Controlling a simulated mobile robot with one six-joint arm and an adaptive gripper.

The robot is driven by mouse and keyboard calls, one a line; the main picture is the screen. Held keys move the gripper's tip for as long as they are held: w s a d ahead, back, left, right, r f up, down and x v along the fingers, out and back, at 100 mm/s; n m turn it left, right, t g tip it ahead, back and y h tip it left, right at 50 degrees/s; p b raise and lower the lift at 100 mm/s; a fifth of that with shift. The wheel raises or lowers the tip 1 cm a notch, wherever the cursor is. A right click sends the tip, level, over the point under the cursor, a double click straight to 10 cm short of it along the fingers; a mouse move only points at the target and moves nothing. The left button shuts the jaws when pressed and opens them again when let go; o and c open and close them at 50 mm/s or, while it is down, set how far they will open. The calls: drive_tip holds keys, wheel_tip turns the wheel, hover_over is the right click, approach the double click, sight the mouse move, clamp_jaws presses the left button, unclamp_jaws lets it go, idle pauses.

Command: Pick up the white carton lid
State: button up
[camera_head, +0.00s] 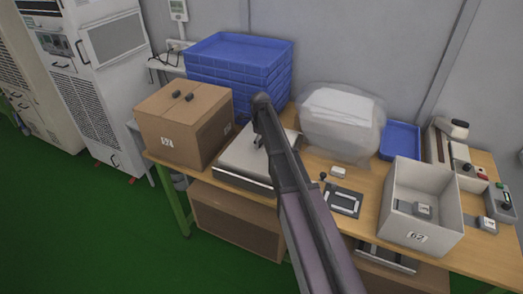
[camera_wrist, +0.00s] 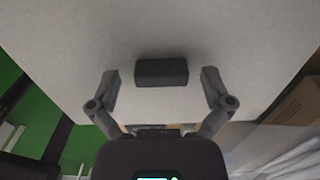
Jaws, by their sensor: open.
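The white carton lid (camera_head: 237,158) lies flat on the wooden table in the head view, partly hidden behind my arm. It fills much of the wrist view as a pale surface (camera_wrist: 60,45) with a dark block-shaped handle (camera_wrist: 161,71). My gripper (camera_wrist: 160,80) is open and empty, with one finger on each side of the handle and a gap at both sides. In the head view my gripper (camera_head: 259,142) is over the lid, mostly hidden by my arm. I cannot tell its exact height above the lid.
A brown carton (camera_head: 168,138) stands left of the lid. Stacked blue crates (camera_head: 235,75) stand behind it. A bagged white bundle (camera_head: 340,140) is behind to the right. An open white carton (camera_head: 398,222) labelled 62, holding small grey items, stands further right.

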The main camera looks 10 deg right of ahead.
idle(0.6)
drive_tip(key=c, duration=1.2)
